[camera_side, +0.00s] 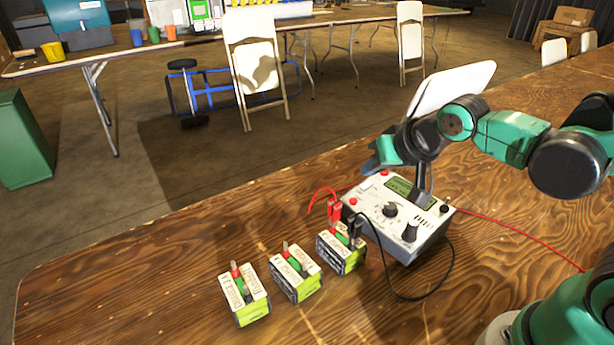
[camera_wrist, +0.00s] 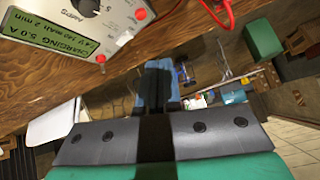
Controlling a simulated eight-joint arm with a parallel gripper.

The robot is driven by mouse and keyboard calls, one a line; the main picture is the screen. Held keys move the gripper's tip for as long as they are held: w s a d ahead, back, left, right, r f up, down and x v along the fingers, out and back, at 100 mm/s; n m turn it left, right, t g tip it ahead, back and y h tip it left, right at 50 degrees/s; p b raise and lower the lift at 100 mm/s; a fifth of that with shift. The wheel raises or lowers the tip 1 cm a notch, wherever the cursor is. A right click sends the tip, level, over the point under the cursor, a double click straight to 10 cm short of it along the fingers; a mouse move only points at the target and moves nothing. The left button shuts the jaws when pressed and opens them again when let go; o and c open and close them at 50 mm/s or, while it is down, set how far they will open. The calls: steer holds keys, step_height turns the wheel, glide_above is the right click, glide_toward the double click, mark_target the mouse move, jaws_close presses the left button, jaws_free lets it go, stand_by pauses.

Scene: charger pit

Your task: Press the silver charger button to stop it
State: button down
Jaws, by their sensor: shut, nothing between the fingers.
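The silver-white charger box (camera_side: 375,212) stands on the wooden table, with a green display (camera_side: 403,188), black knobs (camera_side: 412,236) and red round parts on its top. In the wrist view the charger (camera_wrist: 50,18) fills the upper left, and its display (camera_wrist: 62,35) reads "CHARGING 5.0 A". One red round part (camera_wrist: 140,13) and another (camera_wrist: 101,58) show there. I cannot tell which part is the silver button. My gripper (camera_side: 376,163) is shut and empty, above the charger's far left edge. Its fingers (camera_wrist: 156,86) also show in the wrist view, apart from the charger.
Three batteries stand in a row left of the charger; the nearest one (camera_side: 341,250) has red and black clips. A black cable (camera_side: 389,285) and a red cable (camera_side: 520,235) lie on the table. A white panel (camera_side: 450,88) stands behind the charger. The table's left front is clear.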

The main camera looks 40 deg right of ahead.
steer(key=s+n, duration=0.2)
steer(key=s, duration=0.1)
steer(key=s+r+n+g, duration=0.1)
steer(key=s, duration=0.1)
steer(key=shift+n, duration=0.4)
steer(key=shift+w, duration=0.1)
step_height(320, 180, up, 5)
steer(key=n+g+h, duration=0.1)
steer(key=n+g, duration=0.5)
steer(key=n, duration=0.9)
glide_above(354, 200)
steer(key=s+a, duration=0.2)
steer(key=a, duration=0.1)
steer(key=w+n, duration=0.1)
steer(key=w+n+g, duration=0.1)
steer(key=n, duration=0.1)
steer(key=shift+f+h, duration=0.15)
steer(key=shift+h, duration=0.25)
steer(key=f, duration=0.4)
steer(key=d+f, duration=0.1)
steer(key=f, duration=0.4)
steer(key=d+f, duration=0.1)
steer(key=f, duration=0.3)
steer(key=shift+d+f, duration=0.25)
steer(key=shift+f, duration=0.15)
